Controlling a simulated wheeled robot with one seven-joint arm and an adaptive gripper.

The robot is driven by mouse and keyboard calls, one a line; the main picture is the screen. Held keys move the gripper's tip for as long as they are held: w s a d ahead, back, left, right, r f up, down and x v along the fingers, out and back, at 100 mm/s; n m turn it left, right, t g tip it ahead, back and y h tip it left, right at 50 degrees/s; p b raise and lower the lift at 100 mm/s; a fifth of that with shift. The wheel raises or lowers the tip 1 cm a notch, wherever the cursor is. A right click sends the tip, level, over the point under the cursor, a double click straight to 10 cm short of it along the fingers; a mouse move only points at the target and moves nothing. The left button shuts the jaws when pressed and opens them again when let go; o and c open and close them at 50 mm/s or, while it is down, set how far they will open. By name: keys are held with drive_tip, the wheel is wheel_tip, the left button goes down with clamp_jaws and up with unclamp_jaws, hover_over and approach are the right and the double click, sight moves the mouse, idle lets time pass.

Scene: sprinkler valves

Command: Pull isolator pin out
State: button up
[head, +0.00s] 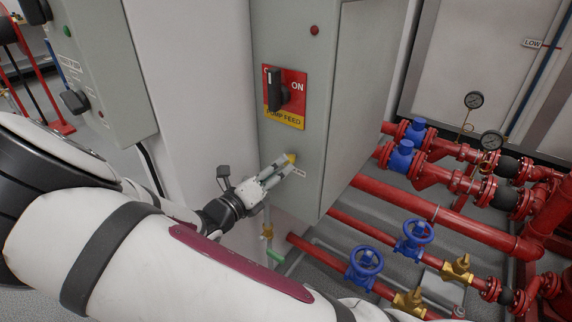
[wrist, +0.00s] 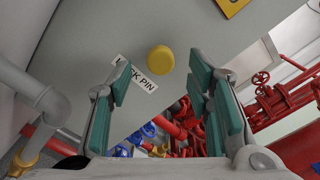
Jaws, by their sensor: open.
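The isolator pin shows as a round yellow knob (wrist: 160,59) on the grey panel front, beside a white label (wrist: 136,78) whose visible letters end in "CK PIN". In the head view the yellow knob (head: 291,158) is partly covered by my gripper (head: 284,168). My gripper (wrist: 162,80) is open, with its teal pads spread wide. In the wrist view the knob lies between the directions of the two fingers, a little beyond their tips. I see no contact. The red and yellow PUMP FEED isolator (head: 285,97) is above, its black handle (head: 279,93) upright near ON.
The grey cabinet (head: 345,110) stands against a white wall. Red pipes (head: 430,212) with blue handwheels (head: 366,262) run low on the right. Another grey box (head: 105,70) hangs at left.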

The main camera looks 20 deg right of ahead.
sight(290, 159)
drive_tip(key=shift+b+x, duration=0.5)
drive_tip(key=shift+x, duration=1.95)
clamp_jaws()
